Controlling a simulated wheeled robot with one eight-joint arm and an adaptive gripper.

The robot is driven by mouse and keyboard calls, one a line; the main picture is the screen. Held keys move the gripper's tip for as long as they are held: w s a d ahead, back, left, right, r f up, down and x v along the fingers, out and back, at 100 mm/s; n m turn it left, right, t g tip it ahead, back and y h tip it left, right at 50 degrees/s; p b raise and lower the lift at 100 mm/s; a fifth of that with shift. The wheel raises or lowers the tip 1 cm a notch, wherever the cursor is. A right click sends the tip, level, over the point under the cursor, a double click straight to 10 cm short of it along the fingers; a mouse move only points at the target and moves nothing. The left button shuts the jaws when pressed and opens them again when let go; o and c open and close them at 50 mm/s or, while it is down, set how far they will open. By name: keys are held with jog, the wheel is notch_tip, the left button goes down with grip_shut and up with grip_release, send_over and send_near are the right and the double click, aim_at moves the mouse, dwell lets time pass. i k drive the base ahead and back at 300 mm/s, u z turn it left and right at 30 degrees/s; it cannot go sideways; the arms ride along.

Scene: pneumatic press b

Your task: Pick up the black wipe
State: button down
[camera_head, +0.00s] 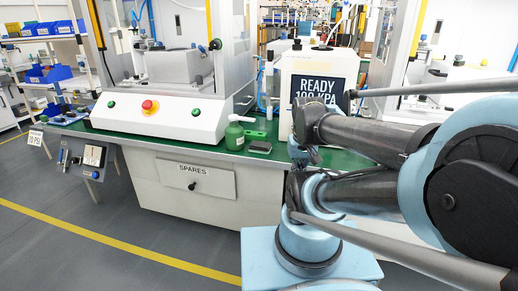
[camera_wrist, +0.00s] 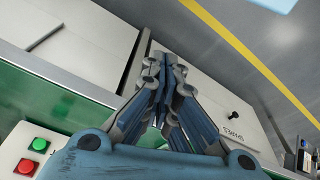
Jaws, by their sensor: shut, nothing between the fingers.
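A small dark, flat item (camera_head: 260,147), which looks like the black wipe, lies on the green bench top (camera_head: 222,150) near its front edge, just right of a green bottle. It does not show in the wrist view. My gripper (camera_wrist: 165,68) is shut and empty in the wrist view, over the bench front and the drawer marked SPARES (camera_wrist: 225,105). The fingers are apart from the wipe. In the head view my arm fills the right side, and I cannot make out the fingers clearly.
The green bottle (camera_head: 234,135) and a flat green item (camera_head: 255,135) stand close to the wipe. A white display box (camera_head: 305,70) reading READY stands behind right. The press base (camera_head: 150,115) with red and green buttons is at left. Open floor (camera_head: 60,240) lies in front.

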aim_at(255, 147)
jog(key=u, duration=0.95)
jog(key=k, duration=1.6)
jog(key=z, duration=0.4)
jog(key=i, duration=1)
